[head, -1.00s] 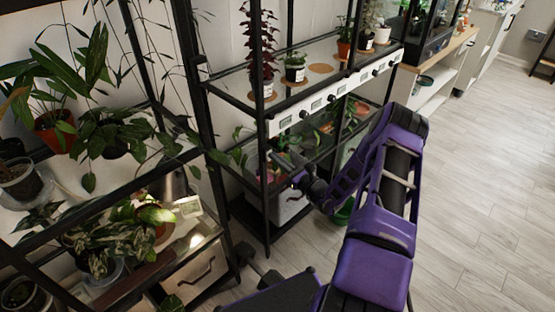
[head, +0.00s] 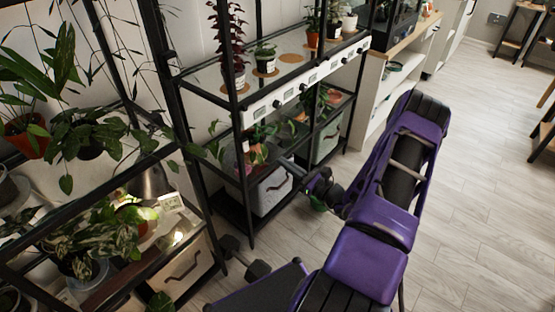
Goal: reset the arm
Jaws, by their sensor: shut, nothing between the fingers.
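My gripper (head: 287,163) is at the end of my purple and black arm, in the middle of the head view. It looks small and dark, and its fingers are shut with nothing held. It points left toward the lower part of the black plant rack (head: 275,98), in front of a light grey storage box (head: 271,193). I cannot tell the exact gap between them. My arm is bent, with its raised elbow over the floor to the right of the rack.
A second rack (head: 110,178) crowded with leafy plants stands at the left. A dark dumbbell-shaped object (head: 258,271) lies by the rack's foot. The wooden floor (head: 490,210) at the right is wide and clear.

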